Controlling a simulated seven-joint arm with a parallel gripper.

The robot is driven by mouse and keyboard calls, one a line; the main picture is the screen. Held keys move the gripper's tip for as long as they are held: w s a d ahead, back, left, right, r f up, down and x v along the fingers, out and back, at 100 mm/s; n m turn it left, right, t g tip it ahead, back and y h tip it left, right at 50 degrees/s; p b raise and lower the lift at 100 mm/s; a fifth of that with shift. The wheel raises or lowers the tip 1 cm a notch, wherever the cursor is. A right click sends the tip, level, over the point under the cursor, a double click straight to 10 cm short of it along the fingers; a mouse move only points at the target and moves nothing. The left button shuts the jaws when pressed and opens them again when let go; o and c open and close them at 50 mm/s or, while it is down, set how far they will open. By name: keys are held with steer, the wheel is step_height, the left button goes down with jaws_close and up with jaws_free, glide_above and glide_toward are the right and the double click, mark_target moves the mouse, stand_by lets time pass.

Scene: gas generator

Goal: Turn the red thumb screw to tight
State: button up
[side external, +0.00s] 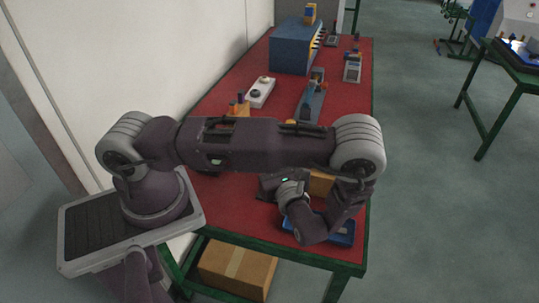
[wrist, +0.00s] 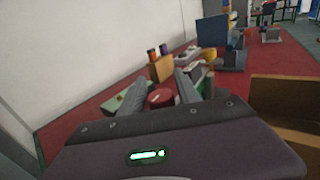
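The red thumb screw (wrist: 160,97) shows in the wrist view as a round red knob with a small pale mark on top. It lies between my gripper's two grey fingers, which are spread apart to its left and right. My gripper (wrist: 162,76) is open, and I see no clear contact between the fingers and the knob. Green parts (wrist: 114,103) show beside the fingers near the screw. The screw's lower part is hidden behind my gripper's body. In the side view my gripper (side external: 268,187) is low over the red table, and the screw is hidden by my arm.
A brown open box (wrist: 287,112) is close on the right. Blue and grey devices (wrist: 213,30) stand farther back. A white wall (wrist: 80,50) runs along the left. Red table (side external: 347,103) shows bare at its right edge.

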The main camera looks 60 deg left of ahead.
steer(key=shift+w, duration=0.1)
steer(key=n+g, duration=0.2)
steer(key=g, duration=0.1)
steer(key=n+g, duration=0.1)
steer(key=g, duration=0.1)
steer(key=shift+s+d+f, duration=0.1)
steer(key=shift+s+d, duration=0.1)
steer(key=shift+s, duration=0.15)
steer(key=d, duration=0.6)
steer(key=shift+w+d, duration=0.1)
steer(key=shift+w, duration=0.2)
step_height(320, 180, up, 15)
steer(key=n+g+h, duration=0.1)
steer(key=n+h, duration=0.8)
steer(key=h, duration=0.2)
glide_above(278, 167)
steer(key=s+d, duration=0.4)
steer(key=s, duration=0.1)
steer(key=s+d+r+n+t+h, duration=0.3)
steer(key=s+r+n+t+h, duration=0.3)
steer(key=s+r+n+t, duration=0.1)
steer(key=shift+s+d+r+n+t+h, duration=0.35)
steer(key=shift+s+r+t, duration=0.35)
steer(key=shift+s+r, duration=0.3)
